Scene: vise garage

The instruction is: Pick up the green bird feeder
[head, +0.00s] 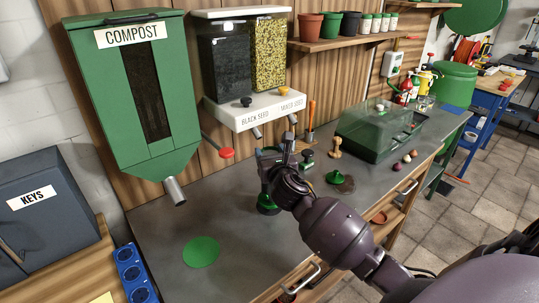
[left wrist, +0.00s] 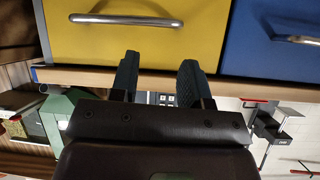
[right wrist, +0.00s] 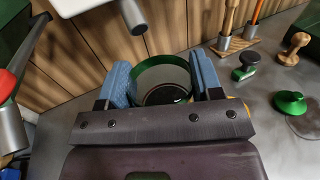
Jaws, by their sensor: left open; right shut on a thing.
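The green bird feeder (head: 267,205) is at the middle of the grey workbench, below the seed dispenser. My right gripper (head: 275,160) is around its upper part, and my arm hides some of it. In the right wrist view the feeder's green ring-shaped rim (right wrist: 162,60) sits between the two blue fingers, with a dark, see-through inside. That gripper (right wrist: 162,85) is shut on it. Whether the feeder's base touches the bench I cannot tell. My left gripper (left wrist: 160,78) is open and empty in the left wrist view, in front of drawers; it is outside the head view.
A green disc (head: 201,251) lies on clear bench at the left. A green lid-like piece (head: 337,177) and a glass-topped green case (head: 378,130) are at right.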

